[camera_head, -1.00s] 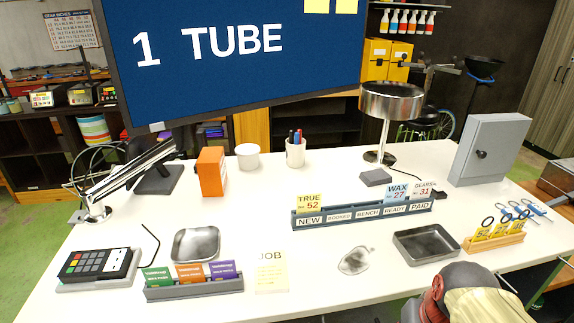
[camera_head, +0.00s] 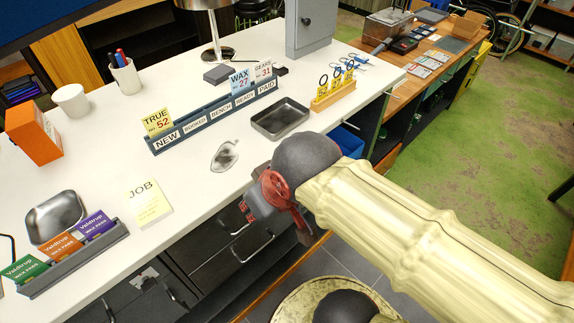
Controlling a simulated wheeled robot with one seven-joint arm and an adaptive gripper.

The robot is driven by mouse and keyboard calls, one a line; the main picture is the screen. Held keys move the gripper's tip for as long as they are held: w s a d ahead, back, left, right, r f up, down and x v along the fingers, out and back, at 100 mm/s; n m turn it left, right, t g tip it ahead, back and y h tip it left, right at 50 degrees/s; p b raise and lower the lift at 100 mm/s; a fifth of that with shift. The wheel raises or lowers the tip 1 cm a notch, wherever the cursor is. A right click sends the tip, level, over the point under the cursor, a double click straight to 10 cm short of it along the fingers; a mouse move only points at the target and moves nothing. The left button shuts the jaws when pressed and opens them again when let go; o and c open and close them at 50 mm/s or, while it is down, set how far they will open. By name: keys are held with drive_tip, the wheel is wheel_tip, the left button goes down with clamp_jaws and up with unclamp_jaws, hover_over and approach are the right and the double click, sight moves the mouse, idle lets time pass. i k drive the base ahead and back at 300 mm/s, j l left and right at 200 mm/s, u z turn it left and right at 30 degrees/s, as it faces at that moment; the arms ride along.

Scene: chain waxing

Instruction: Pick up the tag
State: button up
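Several yellow tags (camera_head: 336,86) with dark rings at their tops stand in a small wooden holder near the right end of the white table. Their markings are too small to read surely, and I cannot tell which one the task means. My gripper (camera_head: 262,196), dark with red parts, is in front of the table's front edge, left of and nearer than the tags, and apart from them. Its fingers are seen at an angle, so I cannot tell whether it is open; no tag shows at it.
An empty metal tray (camera_head: 280,118) lies just left of the tag holder. A card rail (camera_head: 213,119) with standing cards runs behind it. A grey cabinet (camera_head: 312,28) stands at the back. Blue clip-like items (camera_head: 358,60) lie behind the tags.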

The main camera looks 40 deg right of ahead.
sight(347, 78)
drive_tip(key=z, duration=1.5)
drive_tip(key=i+l+u, duration=0.1)
drive_tip(key=u, duration=0.2)
drive_tip(key=l+u, duration=0.15)
drive_tip(key=u, duration=0.2)
drive_tip(key=i+l+u, duration=0.15)
drive_tip(key=l, duration=0.4)
drive_tip(key=i+l+u, duration=0.1)
drive_tip(key=l, duration=0.4)
drive_tip(key=i+l+u, duration=0.15)
drive_tip(key=l, duration=0.45)
drive_tip(key=i+l+u, duration=0.15)
drive_tip(key=l, duration=1.2)
drive_tip(key=i, duration=0.05)
